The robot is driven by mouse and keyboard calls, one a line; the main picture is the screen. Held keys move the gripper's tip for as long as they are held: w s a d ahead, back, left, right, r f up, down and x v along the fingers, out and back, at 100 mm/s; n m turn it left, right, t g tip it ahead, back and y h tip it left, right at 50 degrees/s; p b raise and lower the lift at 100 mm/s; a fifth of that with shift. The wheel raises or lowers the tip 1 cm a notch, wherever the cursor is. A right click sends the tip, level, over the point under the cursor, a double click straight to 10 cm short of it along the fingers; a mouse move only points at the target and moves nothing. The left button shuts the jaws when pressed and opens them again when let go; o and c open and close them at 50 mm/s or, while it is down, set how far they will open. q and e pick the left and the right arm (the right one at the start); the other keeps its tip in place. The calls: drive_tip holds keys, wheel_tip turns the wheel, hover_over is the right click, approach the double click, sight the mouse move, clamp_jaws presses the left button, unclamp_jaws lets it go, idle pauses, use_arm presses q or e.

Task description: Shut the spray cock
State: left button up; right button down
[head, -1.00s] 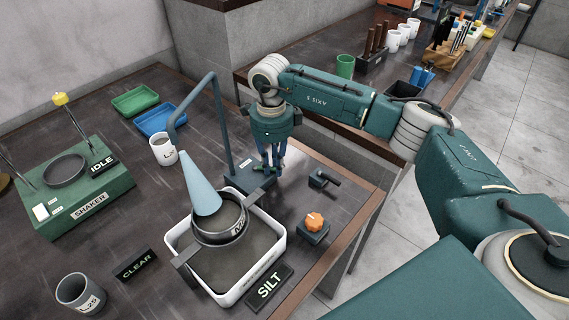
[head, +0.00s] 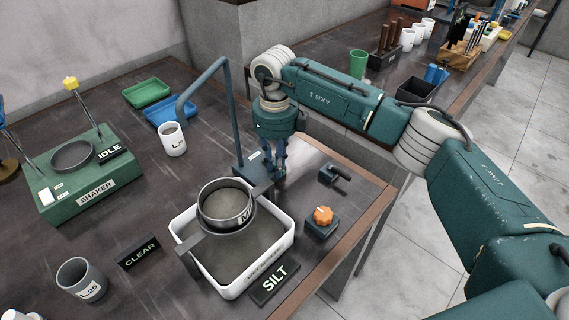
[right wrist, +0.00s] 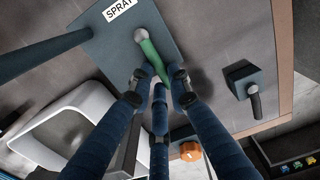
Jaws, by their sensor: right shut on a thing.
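The spray stand is a blue bent pipe (head: 232,115) on a dark base (head: 242,182), marked SPRAY in the right wrist view (right wrist: 122,8). Its cock has a green lever (right wrist: 152,57), mostly hidden by the gripper in the head view. My right gripper (head: 277,168) points down at the base; in the right wrist view its fingers (right wrist: 160,86) are closed around the lever's end. No water cone shows under the pipe. A sieve (head: 226,206) sits over the white tub (head: 284,250) below the pipe. My left gripper is not in view.
To the right stand a block with an orange knob (head: 323,215) and one with a black lever (head: 335,174). The SILT sign (head: 275,284) is at the tub's front. A white beaker (head: 172,139) and the shaker (head: 82,183) stand left.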

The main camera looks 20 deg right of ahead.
drive_tip(key=shift+w+r, duration=0.1)
drive_tip(key=shift+r, duration=0.05)
drive_tip(key=c, duration=1.6)
unclamp_jaws()
wheel_tip(320, 180, up, 12)
drive_tip(key=shift+f, duration=0.1)
